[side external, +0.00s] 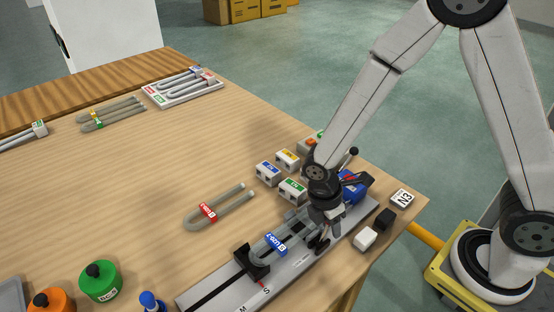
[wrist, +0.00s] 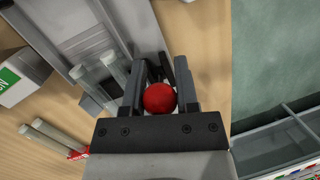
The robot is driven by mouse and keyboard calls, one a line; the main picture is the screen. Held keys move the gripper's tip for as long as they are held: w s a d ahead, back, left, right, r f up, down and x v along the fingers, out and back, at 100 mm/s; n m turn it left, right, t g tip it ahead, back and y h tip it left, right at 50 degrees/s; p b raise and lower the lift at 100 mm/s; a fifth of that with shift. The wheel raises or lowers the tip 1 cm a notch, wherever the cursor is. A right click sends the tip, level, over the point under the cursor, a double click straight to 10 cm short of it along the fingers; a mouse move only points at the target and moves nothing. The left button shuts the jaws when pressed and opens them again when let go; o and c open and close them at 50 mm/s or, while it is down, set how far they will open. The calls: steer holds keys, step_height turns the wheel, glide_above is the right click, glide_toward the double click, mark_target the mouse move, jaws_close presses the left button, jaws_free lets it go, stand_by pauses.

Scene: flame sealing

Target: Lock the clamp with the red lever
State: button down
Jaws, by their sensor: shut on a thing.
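The red ball knob of the lever (wrist: 159,97) sits between the two dark fingers of my gripper (wrist: 161,76) in the wrist view. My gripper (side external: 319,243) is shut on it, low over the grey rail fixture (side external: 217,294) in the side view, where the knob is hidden. Dark parts, likely of the clamp (wrist: 168,70), show just beyond the knob; most of the clamp is hidden, so its lever angle cannot be told. A U-shaped grey tube with a blue label (side external: 276,243) lies along the fixture, its bend at a black block (side external: 252,262). Two tube ends (wrist: 115,66) show left of my fingers.
A blue device (side external: 353,188) stands at the fixture's far end, close behind my wrist. Small labelled blocks (side external: 292,190) and a red-labelled U tube (side external: 208,212) lie left of the fixture. White (side external: 364,238) and black (side external: 385,219) blocks stand right, near the table edge.

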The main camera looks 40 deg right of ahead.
mark_target(313, 253)
steer(key=shift+a+r+h, duration=0.2)
steer(key=shift+a+h, duration=0.45)
steer(key=shift+h, duration=0.6)
steer(key=shift+a+r+h, duration=0.15)
steer(key=shift+a+h, duration=0.5)
steer(key=shift+h, duration=0.6)
steer(key=a+h, duration=0.1)
steer(key=h, duration=0.1)
steer(key=a+m+h, duration=0.1)
steer(key=h, duration=0.1)
steer(key=shift+a+f+h, duration=0.1)
steer(key=shift+f+h, duration=0.1)
steer(key=shift+h, duration=0.2)
steer(key=shift+c, duration=1.8)
jaws_free()
steer(key=shift+a, duration=0.1)
steer(key=v, duration=0.7)
steer(key=shift+w+a, duration=0.2)
steer(key=shift+a, duration=0.1)
steer(key=shift+d+r, duration=0.1)
steer(key=shift+r, duration=0.1)
